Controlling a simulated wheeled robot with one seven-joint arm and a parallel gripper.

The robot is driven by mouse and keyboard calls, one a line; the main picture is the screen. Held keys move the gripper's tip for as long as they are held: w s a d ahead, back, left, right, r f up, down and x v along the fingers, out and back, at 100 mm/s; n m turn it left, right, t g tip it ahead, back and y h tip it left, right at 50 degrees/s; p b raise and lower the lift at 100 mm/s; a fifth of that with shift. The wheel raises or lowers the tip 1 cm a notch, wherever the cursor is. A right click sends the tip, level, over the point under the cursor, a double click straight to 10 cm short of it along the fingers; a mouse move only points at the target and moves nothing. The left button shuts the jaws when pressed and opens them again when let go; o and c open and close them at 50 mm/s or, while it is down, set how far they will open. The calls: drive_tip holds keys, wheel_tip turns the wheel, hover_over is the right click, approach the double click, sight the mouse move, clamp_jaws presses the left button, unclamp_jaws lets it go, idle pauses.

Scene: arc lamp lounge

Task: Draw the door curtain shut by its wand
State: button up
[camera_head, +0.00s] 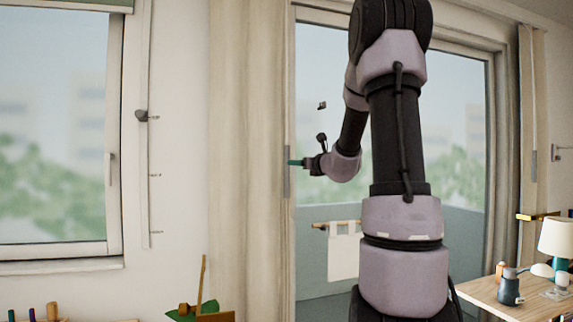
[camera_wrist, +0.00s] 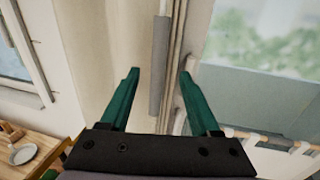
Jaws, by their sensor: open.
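The cream door curtain (camera_head: 248,150) hangs gathered at the left side of the glass door, and its folds also show in the wrist view (camera_wrist: 115,45). Its wand shows as a thin grey upright bar (camera_head: 286,172) at the curtain's door-side edge. In the wrist view the wand's thick grey grip (camera_wrist: 159,65) appears between my two green fingers. My gripper (camera_head: 293,162) points left at the wand. In the wrist view my gripper (camera_wrist: 159,73) is open, with a gap on both sides of the grip. I cannot tell how deep the wand sits between the fingers.
The glass door (camera_head: 462,130) is largely uncovered behind my arm. A second curtain (camera_head: 534,120) hangs at the right. A wooden table (camera_head: 505,300) with a lamp (camera_head: 557,238) stands at lower right. A window (camera_head: 55,130) is at left. A rail with white cloth (camera_head: 343,257) shows low beyond the glass.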

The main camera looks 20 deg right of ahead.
drive_tip(key=w+a, duration=0.1)
drive_tip(key=w, duration=0.9)
drive_tip(key=shift+s+a, duration=0.1)
clamp_jaws()
idle(1.1)
